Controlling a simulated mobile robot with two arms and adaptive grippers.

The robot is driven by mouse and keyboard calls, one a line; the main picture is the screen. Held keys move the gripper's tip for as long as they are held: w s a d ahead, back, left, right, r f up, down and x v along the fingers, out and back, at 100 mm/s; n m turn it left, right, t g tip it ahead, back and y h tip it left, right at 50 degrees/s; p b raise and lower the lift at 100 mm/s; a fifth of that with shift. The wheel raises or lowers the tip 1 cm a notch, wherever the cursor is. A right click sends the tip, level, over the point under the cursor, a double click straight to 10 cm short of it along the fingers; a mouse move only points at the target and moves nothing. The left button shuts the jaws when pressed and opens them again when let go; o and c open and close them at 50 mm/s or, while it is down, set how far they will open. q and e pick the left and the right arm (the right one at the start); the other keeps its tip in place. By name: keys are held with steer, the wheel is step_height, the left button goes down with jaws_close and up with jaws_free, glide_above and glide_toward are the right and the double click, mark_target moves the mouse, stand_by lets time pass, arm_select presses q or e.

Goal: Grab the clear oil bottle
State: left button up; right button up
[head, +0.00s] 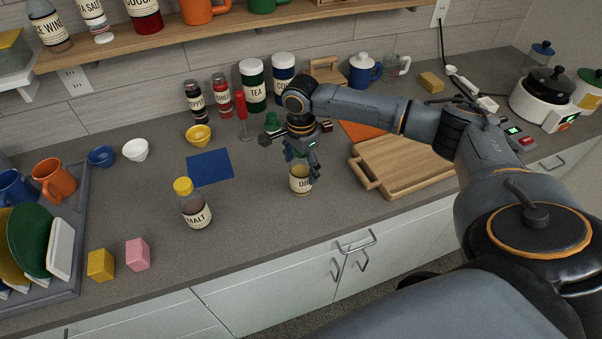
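The clear oil bottle (301,185) stands upright on the grey counter near its front edge. It has yellowish contents and a cream label, partly readable as "OI". My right gripper (303,157) points down at the top of the bottle, with its fingers at the neck and upper body. The gripper hides the bottle's top. I cannot tell whether the fingers press on the bottle or stand open around it. My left gripper is not in view.
A malt bottle (195,207) with a yellow cap stands to the left, beside a blue mat (210,166). A wooden board (400,163) lies to the right. Tea (253,88) and other containers stand at the back. The counter between the malt and oil bottles is clear.

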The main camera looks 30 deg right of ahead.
steer(key=c, duration=1.4)
steer(key=shift+o, duration=0.2)
steer(key=shift+r, duration=0.2)
